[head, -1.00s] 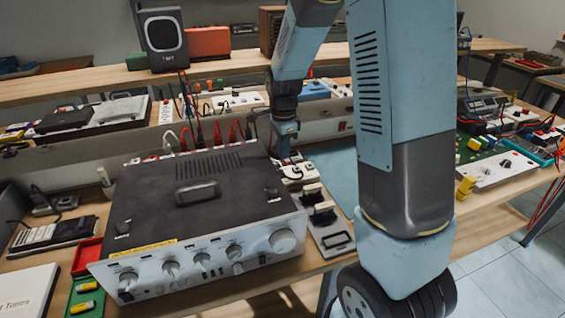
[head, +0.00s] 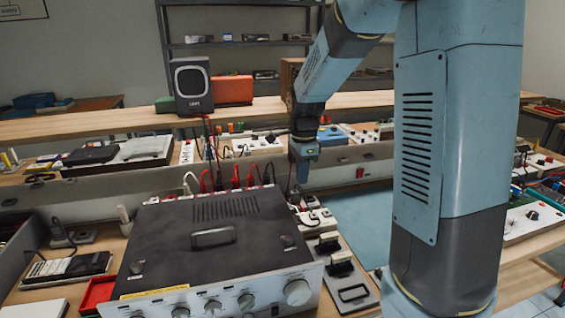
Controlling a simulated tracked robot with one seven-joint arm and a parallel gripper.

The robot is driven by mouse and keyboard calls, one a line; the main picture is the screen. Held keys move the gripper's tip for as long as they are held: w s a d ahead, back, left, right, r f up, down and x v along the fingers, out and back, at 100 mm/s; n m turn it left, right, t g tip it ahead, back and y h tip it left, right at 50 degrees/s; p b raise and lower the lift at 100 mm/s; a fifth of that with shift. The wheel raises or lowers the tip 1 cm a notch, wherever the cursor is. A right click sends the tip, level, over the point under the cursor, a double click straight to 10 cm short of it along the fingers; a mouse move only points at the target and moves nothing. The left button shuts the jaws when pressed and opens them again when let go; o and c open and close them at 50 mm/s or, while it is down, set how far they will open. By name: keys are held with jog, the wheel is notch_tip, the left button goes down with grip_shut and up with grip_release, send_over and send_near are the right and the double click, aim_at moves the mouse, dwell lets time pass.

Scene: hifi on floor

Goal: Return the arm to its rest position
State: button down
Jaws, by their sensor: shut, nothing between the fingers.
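My arm (head: 445,150) stands at the right of the head view and bends over at the top, with its forearm reaching down to the left. My gripper (head: 302,180) points down, shut and empty, over the bench behind the amplifier's right rear corner. The silver and black amplifier (head: 165,240) sits on the bench at the lower left, apart from the gripper in the picture. The exact height of the fingertips above the bench is hard to tell.
Red leads (head: 236,180) and a white power strip (head: 318,220) lie near the gripper. A black speaker (head: 192,85) and an orange box (head: 233,90) stand on the raised shelf behind. A blue mat (head: 350,215) is bare between amplifier and arm.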

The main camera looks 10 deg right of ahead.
jog(key=s+d+r+n+t, duration=0.1)
jog(key=s+r+n, duration=0.3)
jog(key=s, duration=0.4)
jog(key=s+d+r+n+t, duration=0.2)
jog(key=s+r+n+t, duration=0.1)
jog(key=s+r+n, duration=0.2)
jog(key=s+d+r+n+t, duration=0.1)
jog(key=s+r+n, duration=0.4)
jog(key=s, duration=0.6)
jog(key=n, duration=0.2)
jog(key=shift+s+d+n+t, duration=0.15)
jog(key=shift+s+n+t, duration=0.15)
jog(key=shift+n+t, duration=0.1)
